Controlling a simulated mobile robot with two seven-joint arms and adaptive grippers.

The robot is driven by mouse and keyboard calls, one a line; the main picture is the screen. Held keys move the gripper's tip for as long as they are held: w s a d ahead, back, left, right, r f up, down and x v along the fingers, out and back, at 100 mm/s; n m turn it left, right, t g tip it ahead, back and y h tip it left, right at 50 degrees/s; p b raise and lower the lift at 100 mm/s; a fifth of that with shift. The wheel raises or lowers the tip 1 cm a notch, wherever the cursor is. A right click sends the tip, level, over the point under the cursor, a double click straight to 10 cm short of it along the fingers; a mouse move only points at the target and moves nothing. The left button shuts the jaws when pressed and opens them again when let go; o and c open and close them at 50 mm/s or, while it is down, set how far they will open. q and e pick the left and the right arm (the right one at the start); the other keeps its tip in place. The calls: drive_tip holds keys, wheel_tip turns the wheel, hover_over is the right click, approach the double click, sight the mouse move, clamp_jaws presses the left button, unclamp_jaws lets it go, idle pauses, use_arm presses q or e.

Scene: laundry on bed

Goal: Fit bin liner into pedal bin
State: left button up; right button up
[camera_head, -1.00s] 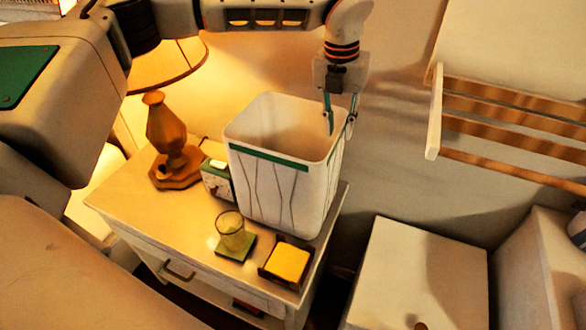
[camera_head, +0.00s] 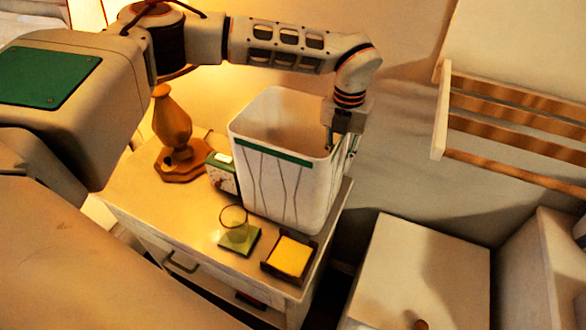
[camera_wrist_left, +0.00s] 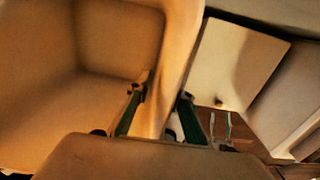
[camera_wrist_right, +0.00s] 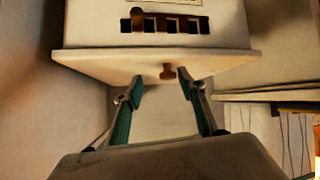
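A tall white bin (camera_head: 285,195) with a green band below its rim and thin dark lines down its front stands upright on the bedside cabinet. Its open top shows a pale inside. I cannot make out a separate liner or a pedal. My left gripper (camera_head: 341,145) is at the bin's right rim, pointing down. In the left wrist view, its fingers (camera_wrist_left: 165,95) are apart, one on each side of the bin wall (camera_wrist_left: 178,50). My right gripper (camera_wrist_right: 162,90) is open and empty, facing a pale cabinet front with a knob; it is out of the head view.
The bedside cabinet (camera_head: 140,210) also holds a wooden lamp (camera_head: 172,125), a small clock (camera_head: 221,173), a glass (camera_head: 234,222) on a green coaster, and a tray with yellow notes (camera_head: 290,256). A white box-like cabinet (camera_head: 425,265) stands to the right, below a slatted rack (camera_head: 515,120).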

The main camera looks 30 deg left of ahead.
use_arm(q)
clamp_jaws()
drive_tip(key=shift+r, duration=0.15)
